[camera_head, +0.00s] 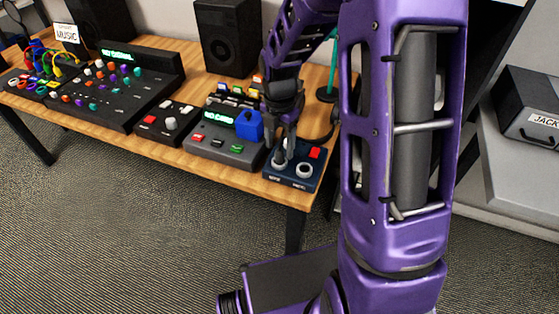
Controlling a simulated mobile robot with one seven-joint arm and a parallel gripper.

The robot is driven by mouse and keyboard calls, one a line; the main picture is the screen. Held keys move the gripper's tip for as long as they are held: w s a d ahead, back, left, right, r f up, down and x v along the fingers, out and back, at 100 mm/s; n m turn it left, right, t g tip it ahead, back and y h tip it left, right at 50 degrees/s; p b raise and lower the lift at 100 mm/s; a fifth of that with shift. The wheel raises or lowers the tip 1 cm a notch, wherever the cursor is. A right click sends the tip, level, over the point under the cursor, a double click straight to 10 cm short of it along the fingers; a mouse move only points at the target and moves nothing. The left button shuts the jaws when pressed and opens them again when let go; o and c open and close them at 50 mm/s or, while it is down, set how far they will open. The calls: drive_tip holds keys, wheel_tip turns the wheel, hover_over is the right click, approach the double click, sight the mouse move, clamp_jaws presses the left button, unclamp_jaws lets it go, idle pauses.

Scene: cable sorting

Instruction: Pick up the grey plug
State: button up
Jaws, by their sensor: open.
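My gripper (284,150) points down over a small dark blue box (315,175) at the table's right front corner. Its jaws are open, around or just above the box's left round socket (279,165). I cannot make out a clear grey plug there; the fingers cover part of that spot, and I cannot tell whether one stands between them. The box's right socket (304,171) is a pale ring, with a red button (315,153) behind it.
Left of the gripper stands a grey console (230,156) with a blue block (249,126) on it. Further left are a small knob box (168,136), a large mixer (84,103) and coloured cables (42,62). A black speaker (226,35) stands behind. The table (221,174) has a narrow bare front edge.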

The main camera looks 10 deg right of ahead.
sight(279, 158)
wheel_tip(279, 158, down, 3)
drive_tip(key=shift+r, duration=0.2)
clamp_jaws()
idle(0.3)
